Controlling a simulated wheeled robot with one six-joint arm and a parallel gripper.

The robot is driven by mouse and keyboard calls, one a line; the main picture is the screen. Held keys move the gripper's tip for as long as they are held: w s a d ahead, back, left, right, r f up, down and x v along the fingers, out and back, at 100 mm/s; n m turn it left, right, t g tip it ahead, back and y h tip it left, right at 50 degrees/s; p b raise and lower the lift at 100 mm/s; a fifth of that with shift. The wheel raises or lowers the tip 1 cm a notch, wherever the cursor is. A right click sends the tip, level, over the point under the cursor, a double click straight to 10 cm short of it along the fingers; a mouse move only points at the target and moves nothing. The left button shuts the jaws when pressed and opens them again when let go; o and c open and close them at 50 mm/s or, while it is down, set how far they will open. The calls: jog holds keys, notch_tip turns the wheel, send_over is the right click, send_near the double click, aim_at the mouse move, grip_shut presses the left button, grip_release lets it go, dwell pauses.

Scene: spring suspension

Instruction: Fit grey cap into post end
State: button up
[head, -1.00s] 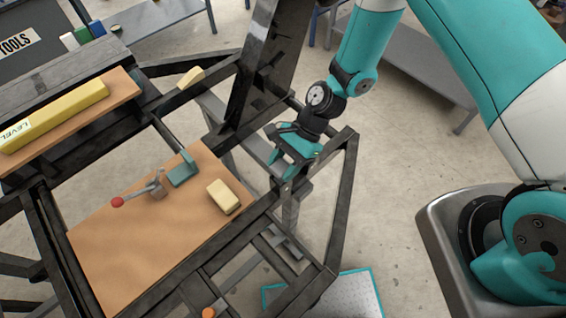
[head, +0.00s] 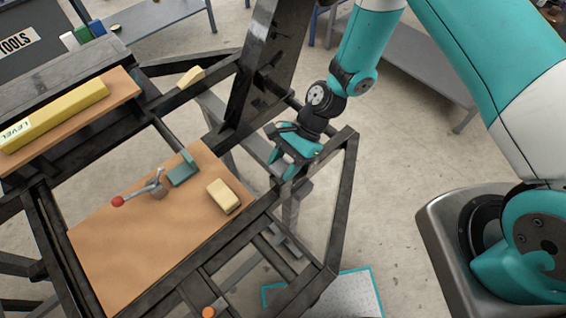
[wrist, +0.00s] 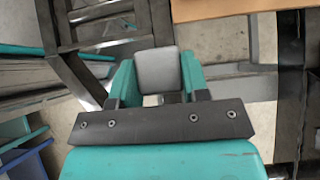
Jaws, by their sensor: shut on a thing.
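My gripper (head: 281,167) is at the right side of the dark metal frame, just above its right corner. In the wrist view its two teal fingers (wrist: 157,82) are shut on the grey cap (wrist: 157,68), a squarish grey piece with rounded corners. The cap is hidden by the fingers in the head view. A frame post (head: 290,208) stands below the gripper in the head view. I cannot tell whether its end touches the cap; the cap hides what lies directly behind it in the wrist view.
A yellow level (head: 55,115) lies on a shelf. A tall dark beam (head: 262,75) rises beside my arm.

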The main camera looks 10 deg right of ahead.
jog(key=shift+f+b, duration=0.6)
jog(key=shift+f, duration=0.2)
dwell(0.4)
jog(key=o, duration=1.1)
jog(key=b+v, duration=0.4)
jog(key=v, duration=1.3)
jog(key=shift+d+r, duration=0.15)
jog(key=s+r+n+t+h+b, duration=0.1)
jog(key=s+r+n, duration=0.3)
jog(key=s+n, duration=0.1)
jog(key=s+r+n+t+h+b, duration=0.1)
jog(key=s+r+n+t, duration=0.1)
jog(key=s+r+n, duration=0.3)
jog(key=s+r+n+t+h+b, duration=0.1)
jog(key=s+r+n+t, duration=0.1)
jog(key=s+r+n, duration=0.3)
jog(key=shift+s+a+r+n, duration=0.1)
jog(key=shift+s+a+n, duration=0.05)
jog(key=shift+s+n, duration=0.6)
jog(key=shift+s+a+n, duration=0.2)
jog(key=shift+s+n, duration=0.25)
jog(key=shift+n, duration=0.5)
